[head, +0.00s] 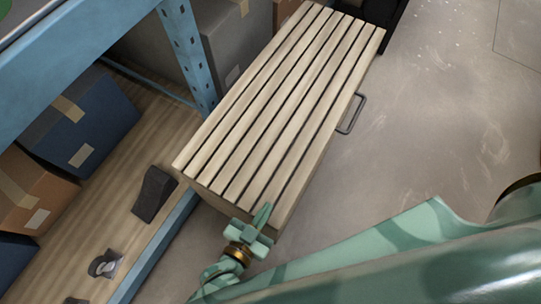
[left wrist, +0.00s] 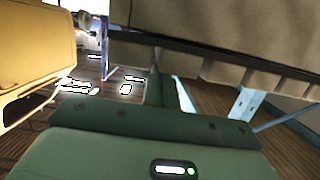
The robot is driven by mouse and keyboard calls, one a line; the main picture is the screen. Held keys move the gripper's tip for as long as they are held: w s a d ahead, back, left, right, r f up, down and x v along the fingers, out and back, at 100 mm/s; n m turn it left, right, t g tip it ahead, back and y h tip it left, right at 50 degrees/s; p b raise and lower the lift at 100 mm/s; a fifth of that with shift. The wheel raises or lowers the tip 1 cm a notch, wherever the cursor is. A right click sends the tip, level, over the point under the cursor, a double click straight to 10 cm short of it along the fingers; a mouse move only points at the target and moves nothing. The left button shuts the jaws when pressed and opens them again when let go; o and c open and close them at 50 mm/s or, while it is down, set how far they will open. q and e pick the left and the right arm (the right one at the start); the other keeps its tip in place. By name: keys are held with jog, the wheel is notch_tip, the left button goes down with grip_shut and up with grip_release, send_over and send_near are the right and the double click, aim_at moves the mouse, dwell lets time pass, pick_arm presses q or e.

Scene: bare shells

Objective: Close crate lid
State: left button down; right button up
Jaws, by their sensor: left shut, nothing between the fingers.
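The crate's lid (head: 285,95) is a long panel of pale wooden slats with dark gaps, running from the near left to the far right in the head view. It lies over the crate, whose pale side (head: 322,150) shows along the right. I cannot tell whether the lid is fully down. A metal handle (head: 352,114) sticks out from the right side. My left gripper (head: 262,216) is shut and empty at the lid's near end; contact is unclear. Its green fingers (left wrist: 154,88) also show in the left wrist view. My right gripper is not in view.
A blue metal rack (head: 188,50) stands left of the crate, close to it. Its wooden shelf (head: 150,125) bears blue boxes (head: 85,125), a brown box (head: 35,190) and a dark wedge (head: 153,194). The concrete floor (head: 440,120) on the right is clear.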

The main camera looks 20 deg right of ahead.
pick_arm(q)
jog(key=shift+s+a+f, duration=0.15)
jog(key=shift+f, duration=0.25)
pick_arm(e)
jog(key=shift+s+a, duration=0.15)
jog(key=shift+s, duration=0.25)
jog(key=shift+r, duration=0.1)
